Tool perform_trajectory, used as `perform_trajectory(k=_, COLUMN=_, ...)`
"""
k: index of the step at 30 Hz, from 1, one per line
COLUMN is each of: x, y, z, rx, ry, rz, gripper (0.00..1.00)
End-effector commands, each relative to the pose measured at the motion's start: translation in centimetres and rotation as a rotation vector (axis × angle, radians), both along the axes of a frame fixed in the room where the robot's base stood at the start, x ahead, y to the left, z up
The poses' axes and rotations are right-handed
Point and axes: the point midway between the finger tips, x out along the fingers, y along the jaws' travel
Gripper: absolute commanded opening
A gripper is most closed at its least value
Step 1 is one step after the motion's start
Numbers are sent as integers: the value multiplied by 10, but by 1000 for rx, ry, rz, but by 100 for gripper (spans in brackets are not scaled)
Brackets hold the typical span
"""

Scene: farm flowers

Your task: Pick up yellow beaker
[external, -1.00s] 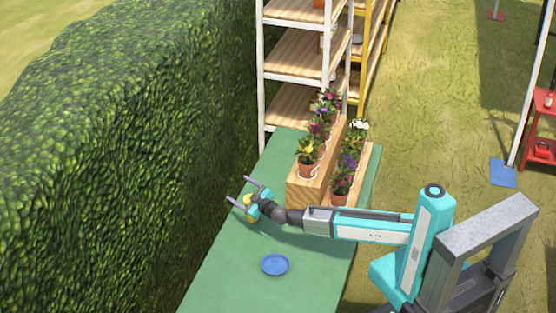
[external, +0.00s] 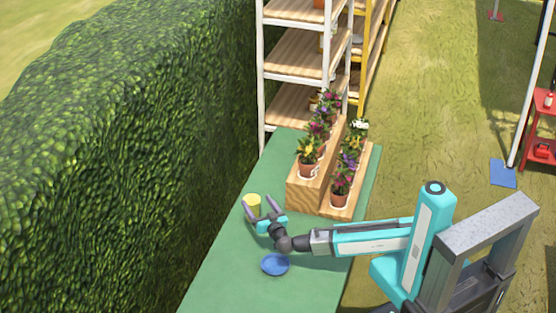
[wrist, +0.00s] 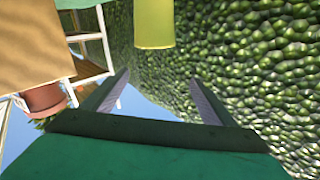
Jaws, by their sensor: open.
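The yellow beaker (external: 253,200) stands upright on the green table (external: 222,264), near its left edge by the hedge. In the wrist view the beaker (wrist: 155,22) shows at the top middle, ahead of the fingertips and partly cut off by the frame. My gripper (external: 260,208) is open and empty. Its fingers point towards the beaker, and one finger overlaps the beaker's lower part in the external view. In the wrist view the open fingers (wrist: 160,82) have clear space between them, and the beaker appears beyond that gap.
A blue dish (external: 275,265) lies on the table below my wrist in the external view. A wooden stepped stand (external: 302,194) with several potted flowers is right of the beaker. The hedge (external: 120,170) runs along the left. Shelves (external: 297,55) stand at the back.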

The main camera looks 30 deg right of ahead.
Motion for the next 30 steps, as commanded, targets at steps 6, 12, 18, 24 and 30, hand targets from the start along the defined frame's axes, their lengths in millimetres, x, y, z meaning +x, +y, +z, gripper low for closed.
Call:
perform_trajectory(k=6, x=-3, y=-5, z=-11, rx=53, ry=-21, rz=-20, gripper=79)
perform_trajectory(k=12, x=14, y=-7, z=-25, rx=-13, ry=2, rz=-16, gripper=79)
perform_trajectory(k=18, x=30, y=-7, z=-38, rx=-88, ry=28, rz=-4, gripper=79)
perform_trajectory(k=24, x=43, y=-8, z=-47, rx=-150, ry=48, rz=7, gripper=79)
perform_trajectory(k=30, x=45, y=-8, z=-48, rx=-164, ry=52, rz=11, gripper=79)
